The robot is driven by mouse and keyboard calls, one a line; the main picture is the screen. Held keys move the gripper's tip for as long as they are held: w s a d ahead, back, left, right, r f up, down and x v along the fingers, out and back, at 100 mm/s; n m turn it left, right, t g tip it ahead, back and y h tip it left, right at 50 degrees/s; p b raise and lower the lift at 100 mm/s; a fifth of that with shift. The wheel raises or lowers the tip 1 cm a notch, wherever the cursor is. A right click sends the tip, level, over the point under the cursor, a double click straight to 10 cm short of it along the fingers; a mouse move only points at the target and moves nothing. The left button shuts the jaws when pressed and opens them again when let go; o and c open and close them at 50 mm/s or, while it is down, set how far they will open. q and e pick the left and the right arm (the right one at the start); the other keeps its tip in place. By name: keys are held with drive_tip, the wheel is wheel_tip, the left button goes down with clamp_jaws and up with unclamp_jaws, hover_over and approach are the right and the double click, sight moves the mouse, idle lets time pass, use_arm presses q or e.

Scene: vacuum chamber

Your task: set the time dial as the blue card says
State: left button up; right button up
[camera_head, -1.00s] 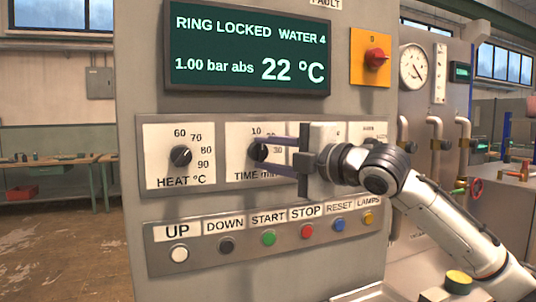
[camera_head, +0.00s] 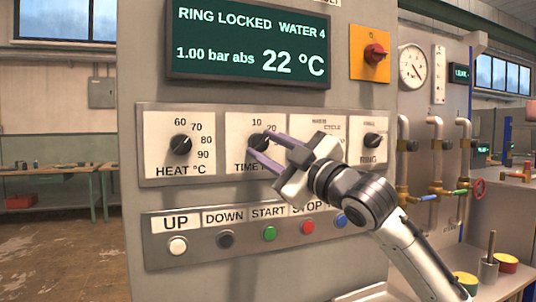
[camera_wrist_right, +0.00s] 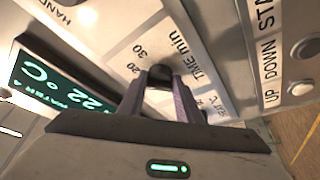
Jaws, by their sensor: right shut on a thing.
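The time dial (camera_head: 258,142) is a black knob on a white plate marked TIME min. Its 10 and 20 marks show in the head view; 20 and 30 show in the wrist view. My right gripper (camera_head: 262,148) reaches in from the right, its two purple-grey fingers shut on the knob. In the right wrist view the knob (camera_wrist_right: 160,76) sits between the fingertips (camera_wrist_right: 159,88), and the gripper is rolled relative to the panel. The fingers hide part of the scale. The blue card is not in view. My left gripper is not in view.
The heat dial (camera_head: 181,145) is to the left and the ring dial (camera_head: 372,140) to the right. A row of buttons, including green START (camera_head: 270,234), lies below. The display (camera_head: 248,45) reads RING LOCKED, WATER 4, 22 °C. A red switch (camera_head: 375,54) is above right.

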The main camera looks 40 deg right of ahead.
drive_tip(key=shift+a+f+m+h, duration=0.1)
drive_tip(key=shift+m+h, duration=0.2)
drive_tip(key=shift+m, duration=0.3)
drive_tip(key=shift+a+f+m+h, duration=0.1)
drive_tip(key=shift+m+h, duration=0.2)
drive_tip(key=shift+m, duration=0.3)
drive_tip(key=m+h, duration=0.1)
drive_tip(key=m, duration=0.1)
drive_tip(key=shift+m+t+b, duration=0.3)
drive_tip(key=shift+t, duration=0.1)
drive_tip(key=m+h, duration=0.1)
drive_tip(key=m, duration=0.1)
drive_tip(key=m+h, duration=0.1)
drive_tip(key=m, duration=0.1)
drive_tip(key=shift+w+a+m+h, duration=0.1)
drive_tip(key=shift+a+m+h, duration=0.05)
drive_tip(key=shift+m+h, duration=0.85)
drive_tip(key=shift+m, duration=1.1)
drive_tip(key=o, duration=1)
drive_tip(key=shift+o, duration=0.2)
